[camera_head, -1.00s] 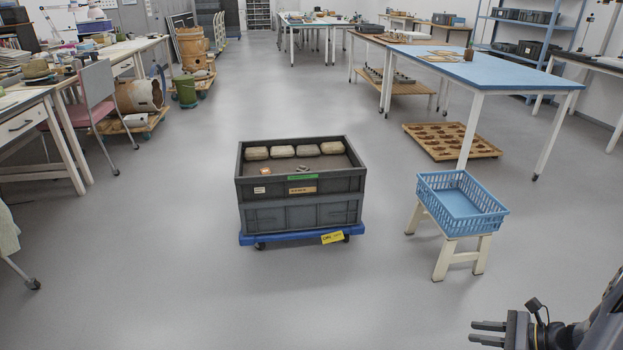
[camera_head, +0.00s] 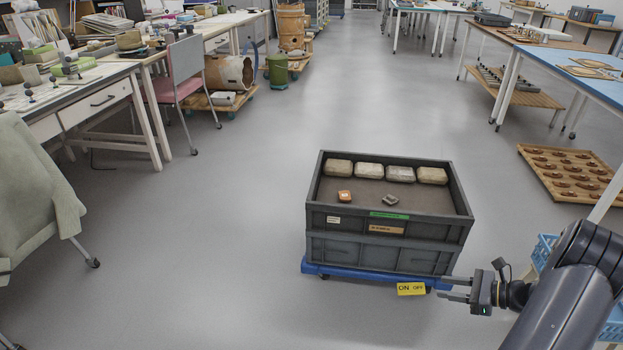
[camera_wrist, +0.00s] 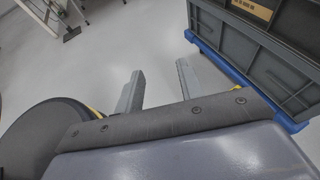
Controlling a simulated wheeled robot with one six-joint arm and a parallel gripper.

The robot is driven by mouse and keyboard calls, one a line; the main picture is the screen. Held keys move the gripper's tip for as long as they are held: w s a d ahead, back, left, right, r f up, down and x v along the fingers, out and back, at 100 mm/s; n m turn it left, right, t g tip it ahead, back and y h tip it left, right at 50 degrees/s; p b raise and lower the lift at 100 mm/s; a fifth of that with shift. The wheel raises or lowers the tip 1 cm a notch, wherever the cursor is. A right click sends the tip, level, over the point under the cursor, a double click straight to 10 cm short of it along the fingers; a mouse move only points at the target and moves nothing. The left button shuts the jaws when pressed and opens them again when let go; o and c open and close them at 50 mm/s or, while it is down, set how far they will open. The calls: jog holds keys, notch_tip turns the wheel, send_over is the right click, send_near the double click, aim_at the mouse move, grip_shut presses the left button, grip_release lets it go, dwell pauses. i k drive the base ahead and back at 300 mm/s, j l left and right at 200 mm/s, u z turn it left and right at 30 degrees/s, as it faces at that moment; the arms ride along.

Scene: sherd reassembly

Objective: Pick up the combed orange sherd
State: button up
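A small orange sherd (camera_head: 345,197) lies inside the dark grey crate (camera_head: 350,250), at the left front of its brown bed. A small grey sherd (camera_head: 390,201) lies to its right in the same crate. Combing on the orange sherd is too small to make out. My gripper (camera_head: 456,289) is outside the crate, low at its front right corner, with its two fingers apart and nothing between them. The wrist view shows the open fingers (camera_wrist: 158,90) over bare floor, with the crate's side (camera_wrist: 270,55) at the upper right.
Several pale blocks (camera_head: 385,172) line the crate's back wall. The crate stands on a blue wheeled dolly (camera_head: 345,273). A blue basket (camera_head: 543,250) is partly hidden behind my arm. A draped chair (camera_head: 35,190) stands at left. The floor left of the crate is clear.

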aim_at(345, 196)
jog(key=i+l+u, duration=0.25)
jog(key=i+u, duration=0.15)
jog(key=i, duration=0.15)
jog(key=i+l+u, duration=0.4)
jog(key=i+l, duration=0.25)
jog(key=l, duration=0.2)
